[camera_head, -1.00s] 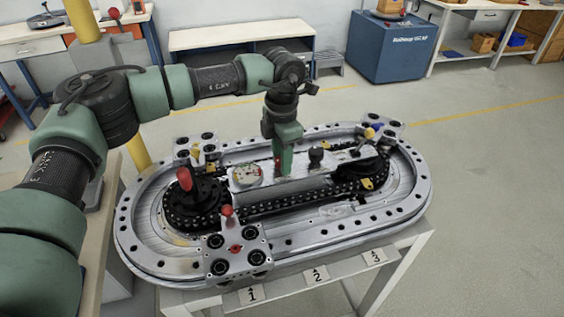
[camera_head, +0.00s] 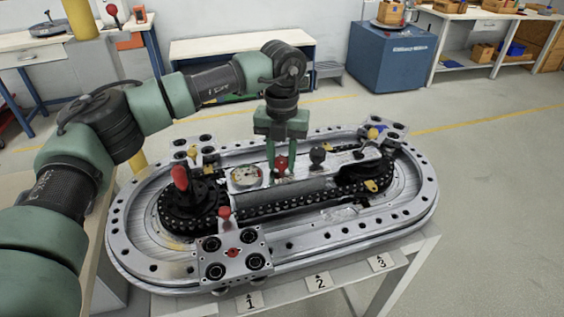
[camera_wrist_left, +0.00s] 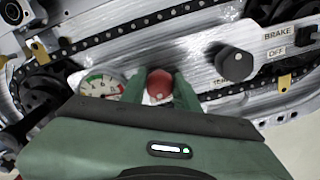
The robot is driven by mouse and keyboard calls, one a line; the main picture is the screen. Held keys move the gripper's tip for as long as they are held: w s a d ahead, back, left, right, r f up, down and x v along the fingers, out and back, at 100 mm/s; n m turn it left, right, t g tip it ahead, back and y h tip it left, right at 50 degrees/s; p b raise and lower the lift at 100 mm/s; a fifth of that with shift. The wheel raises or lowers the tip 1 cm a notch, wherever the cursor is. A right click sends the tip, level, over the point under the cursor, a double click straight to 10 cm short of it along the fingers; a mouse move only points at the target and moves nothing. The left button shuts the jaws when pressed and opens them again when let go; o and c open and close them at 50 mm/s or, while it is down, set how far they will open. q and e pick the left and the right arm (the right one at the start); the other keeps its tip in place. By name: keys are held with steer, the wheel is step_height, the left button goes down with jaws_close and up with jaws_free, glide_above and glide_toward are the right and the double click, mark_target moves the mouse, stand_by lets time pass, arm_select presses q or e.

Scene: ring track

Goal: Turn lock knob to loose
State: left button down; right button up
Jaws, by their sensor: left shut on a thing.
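The ring track (camera_head: 130,250) is a silver oval on a stand, with a raised metal panel along its middle. My left gripper (camera_head: 281,168) points down at this panel and is shut on a red knob (camera_head: 281,163). In the left wrist view the red knob (camera_wrist_left: 160,84) sits between the two green fingers, beside a round gauge (camera_wrist_left: 102,87). A black knob (camera_wrist_left: 235,65) stands on the panel to the right, near BRAKE and OFF labels (camera_wrist_left: 290,40). Lettering by the red knob is partly hidden by the fingers. My right gripper is not in view.
A red-handled lever (camera_head: 180,178) rises at the track's left end. A carriage with a red-topped pin (camera_head: 225,213) sits on the front rail. A black chain (camera_head: 285,203) runs along the panel. Number plates mark the stand's front edge. Benches and a blue cabinet (camera_head: 390,55) stand behind.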

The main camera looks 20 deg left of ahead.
mark_target(281, 159)
arm_select(q)
steer(key=shift+n+b, duration=0.4)
steer(key=shift+n, duration=1.3)
steer(key=c, duration=1.1)
jaws_free()
steer(key=shift+o, duration=0.2)
step_height(281, 159, up, 8)
steer(key=shift+f+b, duration=0.1)
steer(key=shift+b, duration=0.35)
